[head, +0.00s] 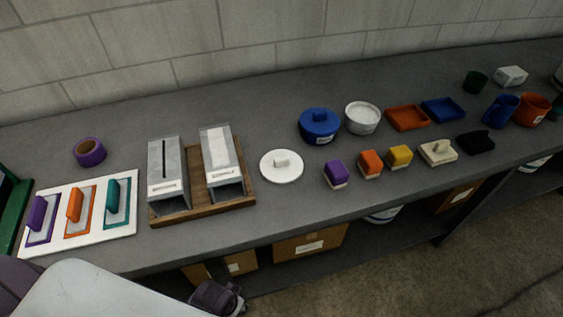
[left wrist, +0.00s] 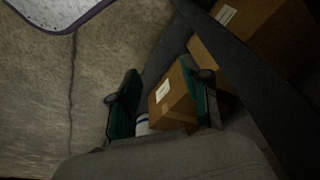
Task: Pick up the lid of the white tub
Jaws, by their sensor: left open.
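The white round lid (head: 281,166) with a small block-shaped knob lies flat on the grey bench, just right of the wooden rack. The white tub (head: 362,118) stands open further back on the right, with white material inside. My left gripper (left wrist: 160,82) is open and empty in the left wrist view, below the bench top, with floor and cardboard boxes beyond its fingers. In the head view only a dark part of it shows at the bottom edge, in front of the bench and well short of the lid. My right gripper is not in view.
A wooden rack (head: 203,208) with two grey metal pieces stands left of the lid. Bench in front of the lid is clear.

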